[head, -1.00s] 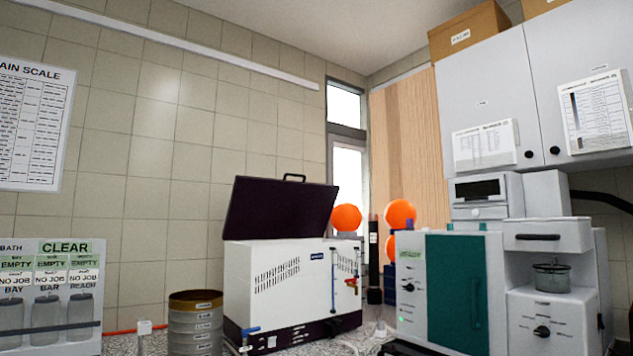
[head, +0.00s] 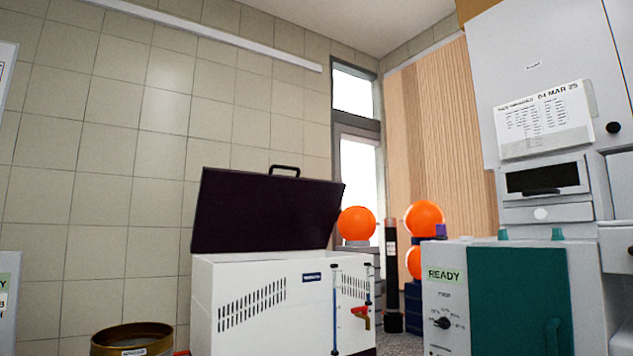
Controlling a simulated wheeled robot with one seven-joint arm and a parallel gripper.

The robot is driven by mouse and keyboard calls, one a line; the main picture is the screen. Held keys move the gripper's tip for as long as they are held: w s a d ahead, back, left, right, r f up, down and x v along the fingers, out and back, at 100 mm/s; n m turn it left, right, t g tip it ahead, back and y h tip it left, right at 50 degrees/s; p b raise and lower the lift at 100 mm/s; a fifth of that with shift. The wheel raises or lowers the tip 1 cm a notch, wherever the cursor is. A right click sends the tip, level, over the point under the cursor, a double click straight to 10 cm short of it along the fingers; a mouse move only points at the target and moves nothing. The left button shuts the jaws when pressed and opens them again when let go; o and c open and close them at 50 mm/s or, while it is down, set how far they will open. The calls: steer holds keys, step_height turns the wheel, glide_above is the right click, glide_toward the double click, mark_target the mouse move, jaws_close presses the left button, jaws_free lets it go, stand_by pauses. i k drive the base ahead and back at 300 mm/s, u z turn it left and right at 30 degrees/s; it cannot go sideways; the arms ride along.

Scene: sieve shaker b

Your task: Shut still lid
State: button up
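The still is a white box (head: 270,285) with vent slots, standing left of centre in the head view. Its dark lid (head: 265,213) stands raised and tilted back along the box's rear edge, with a black handle (head: 285,169) at its top edge. A red-handled tap (head: 361,311) and blue-ended tubes are on the box's front right. The lower part of the box is cut off by the frame. My gripper is not in view.
A brass sieve (head: 132,336) stands at the lower left. Orange balls (head: 357,223) and a dark cylinder (head: 391,270) are behind, between still and machine.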

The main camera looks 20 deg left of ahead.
mark_target(237, 211)
steer(key=u, duration=0.25)
steer(key=i, duration=1.05)
steer(key=u, duration=1)
steer(key=i, duration=0.55)
steer(key=u, duration=0.35)
